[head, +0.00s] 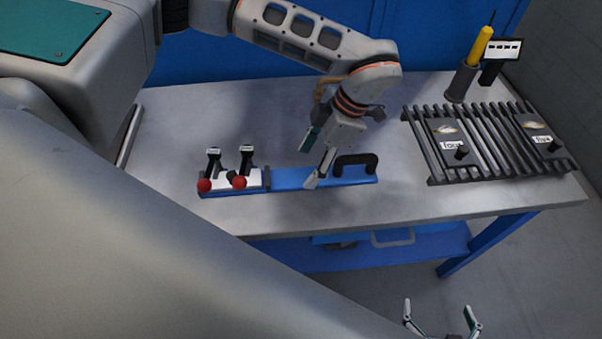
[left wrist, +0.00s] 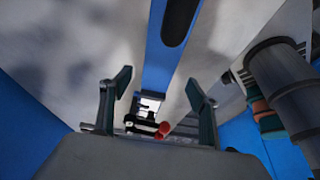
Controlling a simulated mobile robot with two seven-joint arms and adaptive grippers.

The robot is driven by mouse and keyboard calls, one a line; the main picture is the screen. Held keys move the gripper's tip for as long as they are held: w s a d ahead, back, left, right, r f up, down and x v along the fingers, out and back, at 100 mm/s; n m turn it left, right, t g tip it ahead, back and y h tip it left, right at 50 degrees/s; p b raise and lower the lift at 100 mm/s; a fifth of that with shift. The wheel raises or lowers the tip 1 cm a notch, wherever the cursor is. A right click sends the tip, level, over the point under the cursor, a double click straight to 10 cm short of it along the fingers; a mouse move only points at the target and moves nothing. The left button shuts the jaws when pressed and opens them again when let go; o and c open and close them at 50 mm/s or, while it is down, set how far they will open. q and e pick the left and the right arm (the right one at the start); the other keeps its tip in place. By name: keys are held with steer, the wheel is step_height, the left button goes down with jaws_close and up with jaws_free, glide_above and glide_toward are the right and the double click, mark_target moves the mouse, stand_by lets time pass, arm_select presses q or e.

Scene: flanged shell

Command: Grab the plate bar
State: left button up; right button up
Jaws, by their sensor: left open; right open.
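A long blue bar (head: 292,179) lies on the grey table, with a black arched handle (head: 356,163) at its right end. A white block with two red knobs (head: 222,183) sits at its left end. I take this bar to be the plate bar. My left gripper (head: 308,163) is open and empty at the middle of the bar, left of the handle; contact cannot be told. In the left wrist view the blue bar (left wrist: 158,75) runs between the open fingers of my left gripper (left wrist: 158,85), and the black handle (left wrist: 180,18) is at the top. My right gripper (head: 440,308) is open and empty, below the table's front edge.
A dark slatted rack (head: 490,130) with two labelled plates stands on the right of the table (head: 440,205). A dark cup (head: 460,82) with a yellow tool and a small sign (head: 502,50) stand behind it. The table is clear behind and in front of the bar.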

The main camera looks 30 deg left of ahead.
mark_target(300, 176)
arm_select(q)
steer(key=x, duration=0.4)
steer(key=shift+w+f, duration=0.1)
jaws_close()
